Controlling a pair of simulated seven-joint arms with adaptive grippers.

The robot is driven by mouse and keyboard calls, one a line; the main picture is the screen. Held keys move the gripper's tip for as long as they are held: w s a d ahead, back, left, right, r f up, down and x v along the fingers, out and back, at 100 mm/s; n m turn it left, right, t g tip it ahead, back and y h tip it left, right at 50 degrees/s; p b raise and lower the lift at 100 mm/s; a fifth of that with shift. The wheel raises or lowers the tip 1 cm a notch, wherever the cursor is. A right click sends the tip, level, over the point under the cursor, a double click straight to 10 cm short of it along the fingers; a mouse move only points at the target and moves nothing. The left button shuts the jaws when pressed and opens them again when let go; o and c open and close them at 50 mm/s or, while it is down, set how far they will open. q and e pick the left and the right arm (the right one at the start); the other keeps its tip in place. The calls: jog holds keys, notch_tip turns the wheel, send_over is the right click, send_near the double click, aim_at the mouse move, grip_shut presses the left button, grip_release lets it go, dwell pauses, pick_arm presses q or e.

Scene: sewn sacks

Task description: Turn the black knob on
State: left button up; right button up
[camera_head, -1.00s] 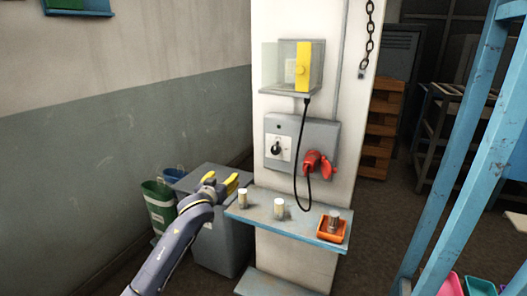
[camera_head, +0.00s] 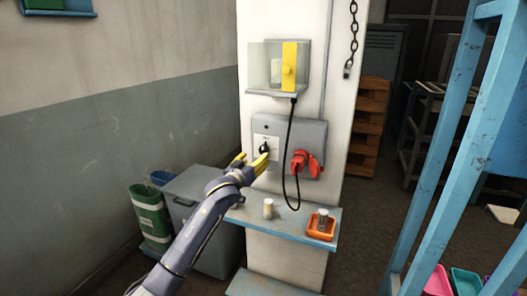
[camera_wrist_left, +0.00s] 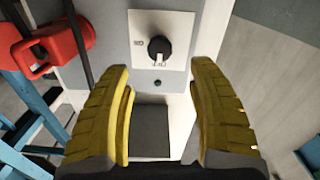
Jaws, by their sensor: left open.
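The black knob (camera_head: 264,148) sits on a white plate on the grey box (camera_head: 312,132) fixed to the pillar. In the left wrist view the knob (camera_wrist_left: 159,48) shows on its plate, a little beyond the fingertips and centred between them. A light pointer mark on it points toward a label that I cannot read clearly. My left gripper (camera_head: 252,163) is open, with yellow fingers, just in front of and below the knob in the head view. Its fingers (camera_wrist_left: 160,90) are apart, with nothing between them. My right gripper is not in view.
A red plug (camera_head: 306,164) projects from the box's right side, and a black cable (camera_head: 287,170) hangs beside it. A clear-covered box (camera_head: 277,68) hangs above.

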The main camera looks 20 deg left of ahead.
aim_at(263, 151)
pick_arm(q)
jog(key=shift+w+d, duration=0.15)
jog(key=shift+w, duration=1.4)
jog(key=shift+w+d, duration=0.15)
jog(key=shift+w, duration=1.35)
jog(key=shift+w+d, duration=0.15)
jog(key=shift+w, duration=1.4)
jog(key=c, duration=1.3)
